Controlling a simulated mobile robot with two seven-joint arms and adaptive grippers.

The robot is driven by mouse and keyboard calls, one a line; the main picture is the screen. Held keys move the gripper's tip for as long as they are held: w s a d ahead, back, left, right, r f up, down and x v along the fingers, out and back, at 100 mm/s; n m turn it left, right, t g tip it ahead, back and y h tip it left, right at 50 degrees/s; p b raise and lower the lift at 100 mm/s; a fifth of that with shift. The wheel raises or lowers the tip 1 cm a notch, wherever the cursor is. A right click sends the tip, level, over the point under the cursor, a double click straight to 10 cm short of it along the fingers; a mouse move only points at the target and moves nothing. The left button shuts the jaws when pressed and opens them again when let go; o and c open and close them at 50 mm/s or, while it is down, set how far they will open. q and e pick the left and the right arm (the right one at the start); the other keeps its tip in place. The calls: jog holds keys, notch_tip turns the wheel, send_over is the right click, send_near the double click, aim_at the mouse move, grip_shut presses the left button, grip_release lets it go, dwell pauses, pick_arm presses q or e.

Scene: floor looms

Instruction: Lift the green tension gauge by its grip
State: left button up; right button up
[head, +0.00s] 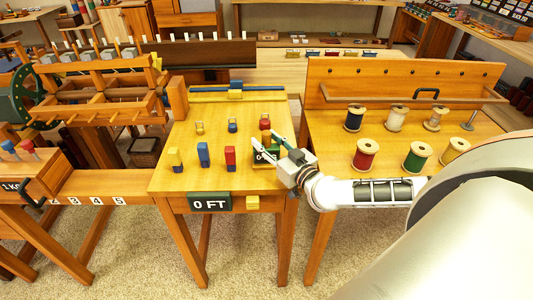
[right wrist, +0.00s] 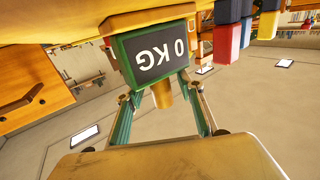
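The green tension gauge (head: 264,157) stands near the right edge of the small middle table, partly hidden behind my right gripper in the head view. In the right wrist view the gauge (right wrist: 155,52) appears upside down, with a dark face reading "0 KG" in a green frame and a short yellow-brown grip (right wrist: 162,95). My right gripper (head: 266,150) reaches in from the right. Its fingers (right wrist: 160,98) are apart, one on each side of the grip, with a gap visible on both sides. My left gripper is not in view.
Yellow (head: 175,160), blue (head: 203,155) and red (head: 230,159) blocks stand left of the gauge. A "0 FT" sign (head: 209,202) is on the table front. The right bench holds several thread spools (head: 417,156). A wooden loom (head: 100,90) stands at the left.

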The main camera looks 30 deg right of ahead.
grip_shut()
jog(key=shift+r, duration=0.15)
